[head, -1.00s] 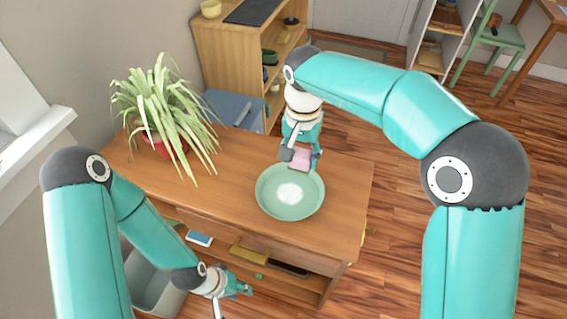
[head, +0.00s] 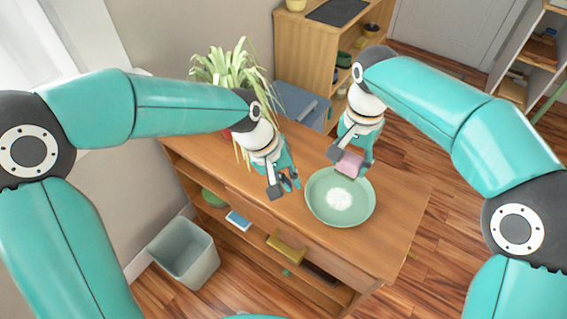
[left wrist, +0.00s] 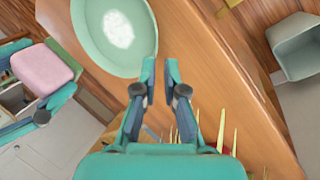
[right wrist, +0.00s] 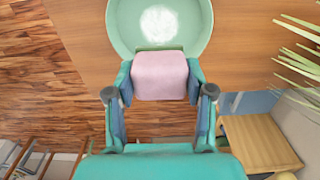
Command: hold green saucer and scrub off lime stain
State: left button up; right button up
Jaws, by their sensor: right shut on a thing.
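The green saucer (head: 318,203) lies on the wooden table with a whitish stain (head: 340,199) in its middle. It also shows in the left wrist view (left wrist: 88,45) and the right wrist view (right wrist: 195,25). My right gripper (head: 352,167) is shut on a pink sponge (right wrist: 160,77) at the saucer's far edge; I cannot tell whether the sponge touches the saucer. The sponge also shows in the left wrist view (left wrist: 45,68). My left gripper (head: 284,187) is empty, its fingers a little apart, over the table just left of the saucer.
A potted plant (head: 230,72) stands at the table's back left, partly hidden by my left arm. A grey bin (head: 186,253) stands on the floor at the left. Several items, including a yellow one (head: 285,249), lie on the shelf under the tabletop.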

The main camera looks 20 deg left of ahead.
aim_at(306, 192)
pick_arm(q)
jog(key=shift+n, duration=0.4)
jog(key=x, duration=0.3)
jog(key=w+x, duration=0.1)
jog(key=x, duration=0.2)
jog(key=w+x, duration=0.1)
jog(key=x, duration=0.2)
jog(key=shift+w+f, duration=0.1)
jog(key=shift+w, duration=0.1)
jog(key=shift+c, duration=0.2)
grip_shut()
dwell(0.6)
pick_arm(e)
jog(key=shift+f, duration=0.1)
pick_arm(q)
jog(key=shift+s, duration=0.1)
pick_arm(e)
notch_tip(306, 192, down, 4)
jog(key=shift+a, duration=0.1)
pick_arm(q)
jog(key=shift+s, duration=0.1)
